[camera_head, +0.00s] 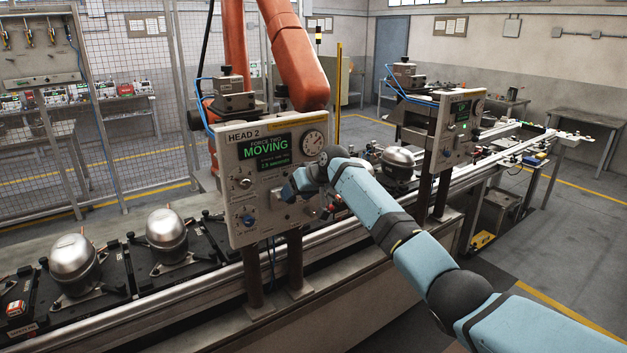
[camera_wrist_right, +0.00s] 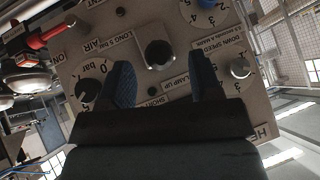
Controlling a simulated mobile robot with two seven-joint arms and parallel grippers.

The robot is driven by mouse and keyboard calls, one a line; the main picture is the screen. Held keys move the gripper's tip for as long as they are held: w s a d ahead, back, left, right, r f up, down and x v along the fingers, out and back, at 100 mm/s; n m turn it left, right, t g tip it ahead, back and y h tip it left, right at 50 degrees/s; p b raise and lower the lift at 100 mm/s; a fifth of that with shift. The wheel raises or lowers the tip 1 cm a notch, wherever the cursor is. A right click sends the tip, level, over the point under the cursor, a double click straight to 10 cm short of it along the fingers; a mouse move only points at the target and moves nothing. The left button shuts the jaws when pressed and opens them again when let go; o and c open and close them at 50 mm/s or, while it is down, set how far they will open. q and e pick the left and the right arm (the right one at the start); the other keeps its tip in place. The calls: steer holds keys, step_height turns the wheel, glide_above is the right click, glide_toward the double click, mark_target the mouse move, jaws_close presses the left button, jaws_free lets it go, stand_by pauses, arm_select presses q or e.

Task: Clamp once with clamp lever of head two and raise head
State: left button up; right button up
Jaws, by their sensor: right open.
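The HEAD 2 panel (camera_head: 240,160) stands upright on two posts over the conveyor, and its screen reads MOVING in green. My right gripper (camera_head: 291,190) is at the lower right of this panel, its arm partly covering the panel edge. In the right wrist view, my right gripper (camera_wrist_right: 165,75) is open, with its two blue fingertips apart in front of the panel. A dark round-ended lever or knob (camera_wrist_right: 158,54) shows between and just beyond the fingertips, near a CLAMP UP label. I cannot tell whether the fingers touch it. My left gripper is out of view.
Two silver compressors (camera_head: 73,262) (camera_head: 167,234) sit on black pallets at the left. Another compressor (camera_head: 398,165) is right of HEAD 2. The HEAD 3 panel (camera_head: 460,125) stands further right along the conveyor rail (camera_head: 345,245). An orange robot arm (camera_head: 297,60) is behind HEAD 2.

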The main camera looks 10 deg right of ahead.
steer(key=b+v, duration=0.1)
steer(key=v, duration=0.9)
steer(key=shift+s, duration=0.1)
steer(key=s+f+t, duration=0.1)
steer(key=s+f, duration=0.4)
steer(key=f, duration=0.5)
steer(key=s+f+m+h, duration=0.1)
steer(key=s+f, duration=0.4)
steer(key=f, duration=0.6)
steer(key=s+f+t, duration=0.1)
steer(key=s+f, duration=0.5)
steer(key=f, duration=0.4)
steer(key=s+f+t, duration=0.1)
steer(key=s+f, duration=0.2)
steer(key=s, duration=0.8)
steer(key=s+d+f+t+h, duration=0.1)
steer(key=s+f, duration=0.3)
steer(key=s, duration=0.8)
steer(key=s+d+f+p, duration=0.1)
steer(key=s+f, duration=0.2)
steer(key=s, duration=0.8)
steer(key=shift+s+f+t+h, duration=0.3)
steer(key=shift+s+t+h, duration=0.1)
steer(key=shift+d, duration=0.1)
